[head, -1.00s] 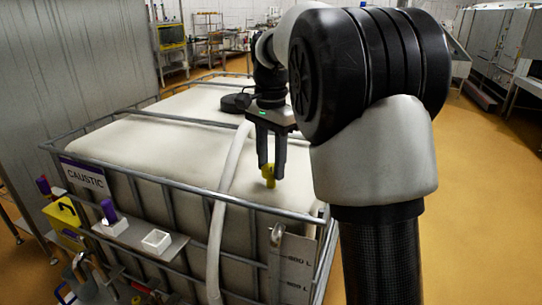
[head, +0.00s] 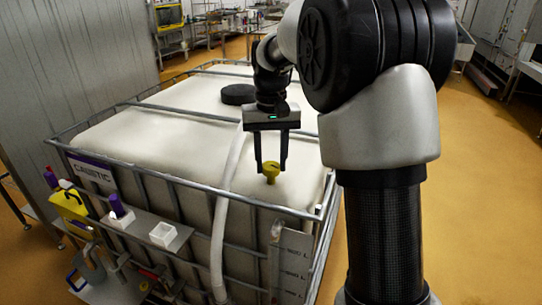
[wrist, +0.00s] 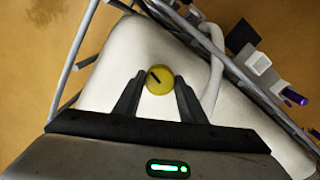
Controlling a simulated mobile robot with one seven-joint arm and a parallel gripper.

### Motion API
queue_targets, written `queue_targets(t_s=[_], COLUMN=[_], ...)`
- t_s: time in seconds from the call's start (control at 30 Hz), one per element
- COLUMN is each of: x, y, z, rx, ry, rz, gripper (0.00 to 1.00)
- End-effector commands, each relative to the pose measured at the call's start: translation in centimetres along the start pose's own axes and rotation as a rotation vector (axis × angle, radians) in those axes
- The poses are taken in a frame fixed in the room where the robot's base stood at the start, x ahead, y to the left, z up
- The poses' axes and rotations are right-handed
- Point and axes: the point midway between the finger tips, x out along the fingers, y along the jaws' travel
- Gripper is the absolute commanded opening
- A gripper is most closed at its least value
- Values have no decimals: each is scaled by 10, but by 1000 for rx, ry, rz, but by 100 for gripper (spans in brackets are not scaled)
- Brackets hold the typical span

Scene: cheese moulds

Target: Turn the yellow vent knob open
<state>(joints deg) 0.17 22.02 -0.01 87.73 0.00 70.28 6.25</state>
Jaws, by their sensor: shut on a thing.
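The yellow vent knob (head: 271,168) stands on top of the white caustic tank (head: 185,160), near its front right corner. My gripper (head: 271,174) points down from above, with one finger on each side of the knob, and is shut on it. In the wrist view, the round knob face (wrist: 160,80) sits between the two fingertips, with a dark slot line running diagonally across it.
A metal cage surrounds the tank. A pale hose (head: 222,215) runs over the top, left of my gripper. A black lid (head: 238,94) lies behind. A shelf holds a white box (head: 164,233) and a purple-topped bottle (head: 117,206). The floor at right is clear.

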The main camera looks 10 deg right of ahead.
Motion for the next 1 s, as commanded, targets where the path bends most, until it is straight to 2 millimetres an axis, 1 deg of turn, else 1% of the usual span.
queue_targets(t_s=[0.2, 0.43, 0.7, 1.0], x=[-2, -1, 0, 0], y=[0, 0, 0, 0], z=[0, -1, -1, -1], rx=[-157, -267, -320, -326], ry=[2, 2, 3, 3], rz=[0, 0, 0, 0], gripper=[15, 15, 15, 15])
